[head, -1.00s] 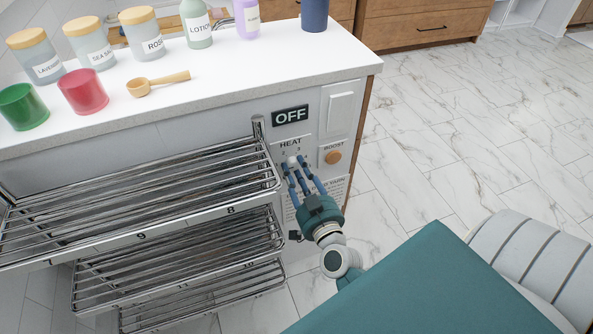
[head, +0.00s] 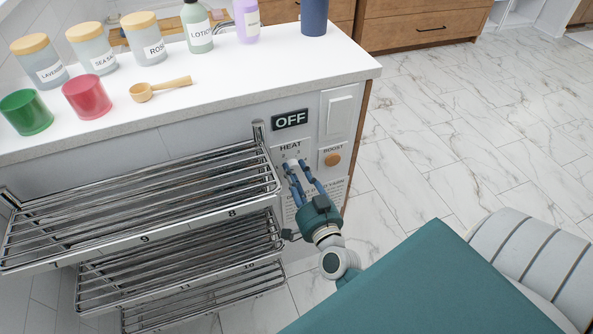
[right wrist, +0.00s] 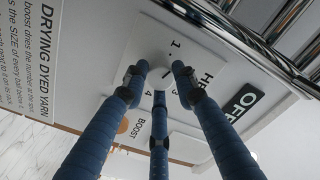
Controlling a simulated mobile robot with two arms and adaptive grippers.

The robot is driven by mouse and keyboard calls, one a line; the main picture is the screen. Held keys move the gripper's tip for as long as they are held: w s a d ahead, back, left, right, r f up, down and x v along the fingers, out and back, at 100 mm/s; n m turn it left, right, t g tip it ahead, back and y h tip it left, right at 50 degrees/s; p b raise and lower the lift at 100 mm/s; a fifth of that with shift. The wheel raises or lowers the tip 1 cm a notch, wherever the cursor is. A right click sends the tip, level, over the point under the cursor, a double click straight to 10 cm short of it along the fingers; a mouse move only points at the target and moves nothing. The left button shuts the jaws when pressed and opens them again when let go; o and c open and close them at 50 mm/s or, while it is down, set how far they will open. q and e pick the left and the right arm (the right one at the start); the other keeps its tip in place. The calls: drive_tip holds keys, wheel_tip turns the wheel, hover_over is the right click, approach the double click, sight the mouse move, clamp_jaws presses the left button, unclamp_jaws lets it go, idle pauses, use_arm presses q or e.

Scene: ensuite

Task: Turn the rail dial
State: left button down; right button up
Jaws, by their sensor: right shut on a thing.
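The rail dial is a small white knob (head: 293,164) on the HEAT plate (head: 287,153), under a dark sign reading OFF (head: 290,119). My right gripper (head: 297,172) is at the knob with its blue fingers shut on it. In the right wrist view the fingers (right wrist: 159,78) close around the pale knob, and printed numbers such as 1 and 4 show around it. The fingers hide part of the knob. My left gripper is not in view.
A chrome towel rail (head: 140,205) with several bars stands close to the left of the gripper. A BOOST button (head: 333,160) and a white switch (head: 340,113) are to the right. Jars, cups and bottles stand on the white counter (head: 240,85) above. The floor at right is clear.

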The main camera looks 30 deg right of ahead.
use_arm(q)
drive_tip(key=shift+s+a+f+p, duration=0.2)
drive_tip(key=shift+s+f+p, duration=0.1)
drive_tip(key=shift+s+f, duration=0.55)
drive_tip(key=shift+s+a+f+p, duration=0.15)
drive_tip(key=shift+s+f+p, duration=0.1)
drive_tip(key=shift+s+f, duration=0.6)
use_arm(e)
drive_tip(key=shift+s+a+f+m, duration=0.1)
drive_tip(key=shift+m, duration=1.1)
drive_tip(key=shift+w+a+f+m, duration=0.1)
drive_tip(key=shift+a+f+m, duration=0.05)
drive_tip(key=shift+m, duration=1.05)
drive_tip(key=shift+s+a+f+m, duration=0.1)
drive_tip(key=shift+m, duration=1.1)
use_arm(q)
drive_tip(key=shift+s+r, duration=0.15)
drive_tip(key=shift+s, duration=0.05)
use_arm(e)
drive_tip(key=o, duration=1.1)
drive_tip(key=shift+o, duration=0.3)
drive_tip(key=shift+r, duration=0.2)
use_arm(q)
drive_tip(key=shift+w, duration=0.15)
